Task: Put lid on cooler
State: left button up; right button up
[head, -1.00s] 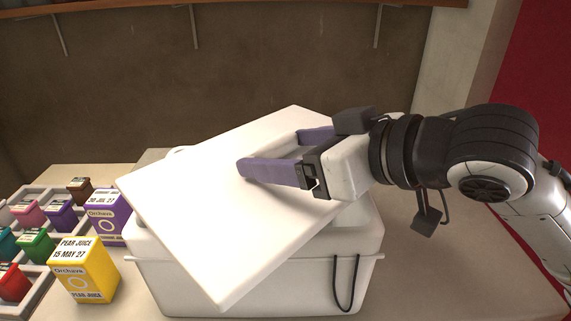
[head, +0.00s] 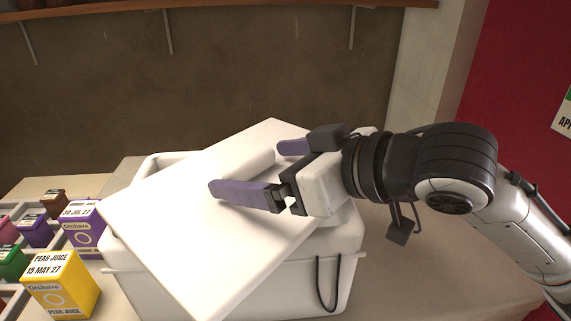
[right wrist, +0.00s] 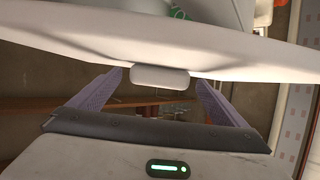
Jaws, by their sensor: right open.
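The white lid (head: 170,235) lies askew across the top of the white cooler (head: 275,290), turned so its corners stick out past the cooler's walls. It looks tilted, with its near corner overhanging the front. My right gripper (head: 252,170) is over the lid's right part, with its purple fingers apart and a white raised part of the lid between or near them. In the right wrist view the lid (right wrist: 200,48) spans the top, with a white block (right wrist: 160,77) between the open fingers (right wrist: 160,92). My left gripper is in neither view.
A yellow juice carton (head: 62,285) and a purple carton (head: 84,228) stand left of the cooler. A grey divided tray (head: 60,240) with small coloured cartons is at the far left. The table right of the cooler (head: 430,280) is clear. A wall stands behind.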

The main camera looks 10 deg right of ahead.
jog(key=v, duration=0.8)
jog(key=shift+s+d+r, duration=0.15)
jog(key=shift+s+d, duration=0.05)
jog(key=shift+d, duration=0.1)
pick_arm(q)
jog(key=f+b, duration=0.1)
jog(key=b, duration=0.2)
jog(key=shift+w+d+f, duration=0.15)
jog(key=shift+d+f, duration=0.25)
pick_arm(e)
jog(key=v, duration=0.3)
jog(key=shift+s, duration=0.1)
